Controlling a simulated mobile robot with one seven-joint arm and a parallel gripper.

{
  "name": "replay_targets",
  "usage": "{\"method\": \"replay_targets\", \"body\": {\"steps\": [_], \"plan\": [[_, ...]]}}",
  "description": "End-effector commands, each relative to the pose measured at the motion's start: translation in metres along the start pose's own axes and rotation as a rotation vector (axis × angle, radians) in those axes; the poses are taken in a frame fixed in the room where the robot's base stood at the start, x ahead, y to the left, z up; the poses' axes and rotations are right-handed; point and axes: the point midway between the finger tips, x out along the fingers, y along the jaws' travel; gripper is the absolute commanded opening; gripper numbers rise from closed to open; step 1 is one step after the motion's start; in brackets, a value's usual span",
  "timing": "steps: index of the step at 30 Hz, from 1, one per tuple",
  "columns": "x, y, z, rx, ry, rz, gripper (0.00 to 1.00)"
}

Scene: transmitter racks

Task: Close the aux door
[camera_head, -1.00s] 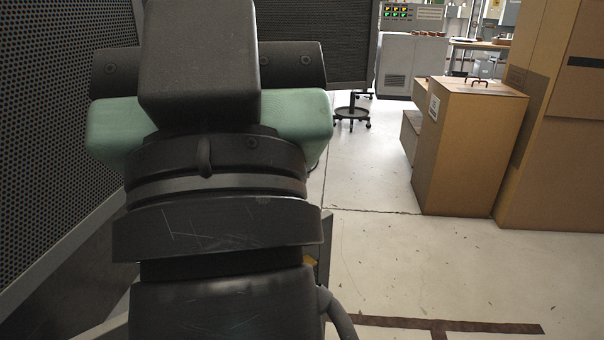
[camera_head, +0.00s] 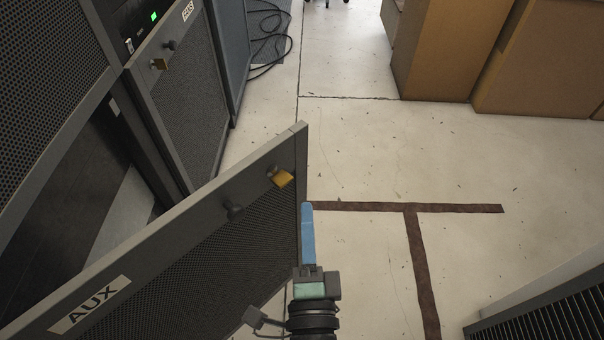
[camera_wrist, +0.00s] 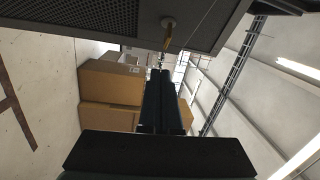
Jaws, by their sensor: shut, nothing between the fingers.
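The aux door (camera_head: 190,235) is a dark mesh panel in a grey frame with a white AUX label. It stands swung out from the rack, its free edge toward the middle of the head view.
The rack (camera_head: 50,80) stands at the left, with its dark open bay (camera_head: 90,190) behind the door. The FANS door (camera_head: 185,95) is beyond it. Tan boxes (camera_head: 455,50) stand at the back right. A dark vented unit (camera_head: 550,315) is at bottom right. Floor between is clear.

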Motion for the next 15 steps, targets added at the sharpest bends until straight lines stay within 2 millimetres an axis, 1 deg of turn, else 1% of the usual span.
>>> {"method": "replay_targets", "body": {"steps": [1, 3, 6, 8, 11, 15], "plan": [[-0.012, 0.015, -0.004, 0.04, 0.008, 0.035, 0.0], [-0.023, 0.029, -0.009, 0.082, 0.021, 0.062, 0.0], [-0.029, 0.038, -0.012, 0.113, 0.031, 0.078, 0.0], [-0.027, 0.04, -0.013, 0.118, 0.034, 0.079, 0.0], [-0.018, 0.04, -0.013, 0.118, 0.035, 0.077, 0.0], [0.002, 0.041, -0.014, 0.117, 0.035, 0.075, 0.0]]}}
